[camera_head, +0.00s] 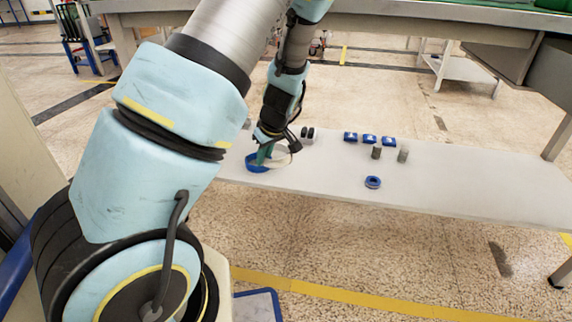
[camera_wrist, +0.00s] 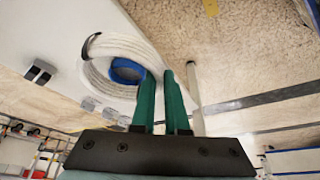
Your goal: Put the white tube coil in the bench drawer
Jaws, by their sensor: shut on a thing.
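The white tube coil (camera_wrist: 100,50) is a thick ring of looped white tube with a dark band on its left side. My gripper (camera_wrist: 160,78) has its two green fingers shut on the right side of this ring in the wrist view. In the head view my gripper (camera_head: 266,152) is at the left end of a low white shelf, and part of the coil (camera_head: 283,158) shows beside the fingers. I cannot tell whether the coil touches the shelf. A grey box-like unit (camera_head: 500,62) hangs under the bench at the upper right; I cannot tell whether it is the drawer.
A blue round item (camera_head: 257,164) is by the coil. The low shelf (camera_head: 470,192) also bears blue boxes (camera_head: 369,140), two grey cylinders (camera_head: 402,155), a blue ring (camera_head: 373,182) and dark rolls (camera_head: 307,134). Its right part is bare. The green-topped bench (camera_head: 420,18) stands behind.

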